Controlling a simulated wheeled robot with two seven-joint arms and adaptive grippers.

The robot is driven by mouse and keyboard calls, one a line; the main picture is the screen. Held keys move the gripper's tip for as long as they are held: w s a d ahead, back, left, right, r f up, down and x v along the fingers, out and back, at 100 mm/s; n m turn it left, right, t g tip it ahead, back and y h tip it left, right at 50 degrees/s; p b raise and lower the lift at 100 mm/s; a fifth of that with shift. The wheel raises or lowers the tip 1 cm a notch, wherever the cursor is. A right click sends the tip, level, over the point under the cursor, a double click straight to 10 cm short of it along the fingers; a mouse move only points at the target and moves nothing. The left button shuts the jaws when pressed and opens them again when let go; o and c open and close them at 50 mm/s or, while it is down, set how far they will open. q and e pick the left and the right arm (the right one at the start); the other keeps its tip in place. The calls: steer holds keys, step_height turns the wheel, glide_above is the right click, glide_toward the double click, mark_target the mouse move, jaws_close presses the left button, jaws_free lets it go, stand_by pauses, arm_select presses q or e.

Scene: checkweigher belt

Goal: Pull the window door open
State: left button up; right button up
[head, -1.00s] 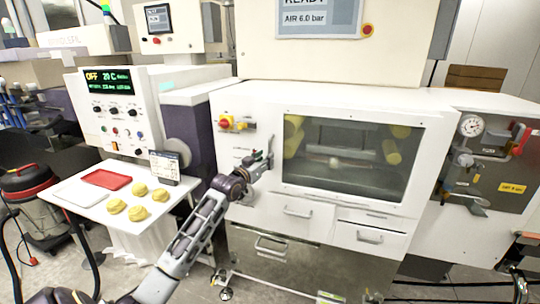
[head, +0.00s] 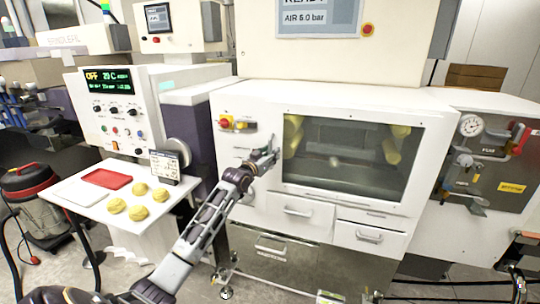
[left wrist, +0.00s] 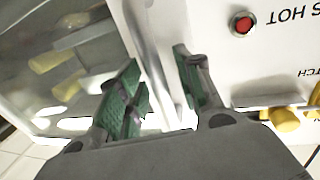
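The window door (head: 352,152) is a dark glass pane in a white frame on the front of the white machine, and it looks closed. Yellow rolls show dimly behind the glass. My left gripper (head: 268,158) is at the left edge of the door. In the left wrist view a pale bar handle (left wrist: 152,62) runs between the two green-padded fingers of my left gripper (left wrist: 160,95). The fingers are apart, with a gap visible beside the bar. The handle is mostly hidden by the gripper in the head view. My right gripper does not show.
A red and yellow knob (head: 226,122) sits left of the door. Drawers (head: 297,211) with handles are below it. A white side table (head: 88,205) with yellow dough pieces and a red tray stands at left. A gauge panel (head: 490,165) is at right.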

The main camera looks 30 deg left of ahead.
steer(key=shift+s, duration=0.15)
arm_select(q)
jaws_close()
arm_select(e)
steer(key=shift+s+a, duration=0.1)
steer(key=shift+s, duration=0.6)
